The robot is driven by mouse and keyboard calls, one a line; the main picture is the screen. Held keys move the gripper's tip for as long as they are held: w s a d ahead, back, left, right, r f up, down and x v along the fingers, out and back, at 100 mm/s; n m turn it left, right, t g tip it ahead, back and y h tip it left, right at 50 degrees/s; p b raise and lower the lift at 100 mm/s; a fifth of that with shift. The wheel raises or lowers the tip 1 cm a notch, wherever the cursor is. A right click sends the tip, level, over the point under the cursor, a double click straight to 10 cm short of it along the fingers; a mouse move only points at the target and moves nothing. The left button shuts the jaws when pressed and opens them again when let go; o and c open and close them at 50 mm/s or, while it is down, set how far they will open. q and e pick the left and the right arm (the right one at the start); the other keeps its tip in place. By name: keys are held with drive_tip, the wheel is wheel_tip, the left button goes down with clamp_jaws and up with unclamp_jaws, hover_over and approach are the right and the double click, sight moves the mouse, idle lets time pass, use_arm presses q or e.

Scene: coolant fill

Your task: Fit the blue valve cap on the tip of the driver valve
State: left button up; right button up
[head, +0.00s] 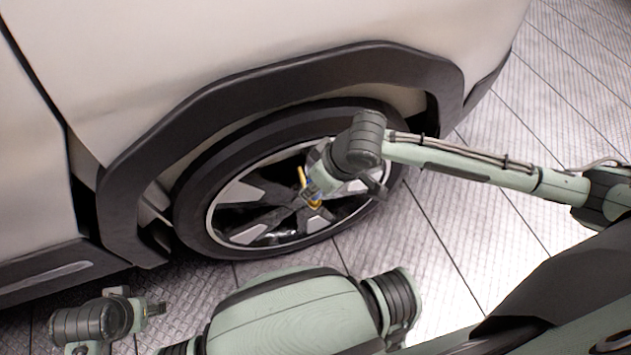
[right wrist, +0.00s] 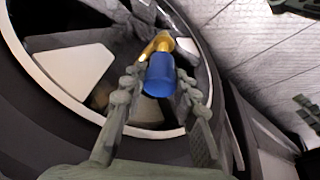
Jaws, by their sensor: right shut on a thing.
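The blue valve cap (right wrist: 160,76) sits between the two fingers of my right gripper (right wrist: 158,88), which is shut on it. The brass-coloured valve (right wrist: 154,46) shows directly beyond the cap, in front of the wheel spokes. The cap overlaps the valve in this view, and I cannot tell if they touch or if the cap is on the tip. In the head view my right gripper (head: 316,188) is at the wheel's middle, with small yellow and blue parts at its fingers. My left gripper (head: 152,309) is low at the left, away from the wheel; its fingers are unclear.
The wheel (head: 190,208) with its dark tyre and pale spokes sits under the black wheel arch (head: 235,92) of a light-coloured vehicle (head: 230,40). The spokes and rim surround my right gripper closely. The textured floor (head: 470,235) is clear at the right.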

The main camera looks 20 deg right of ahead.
drive_tip(key=shift+r, duration=0.1)
idle(0.3)
drive_tip(key=shift+p, duration=0.6)
drive_tip(key=shift+f, duration=1.65)
drive_tip(key=o, duration=1)
drive_tip(key=v, duration=1.2)
drive_tip(key=shift+s, duration=0.1)
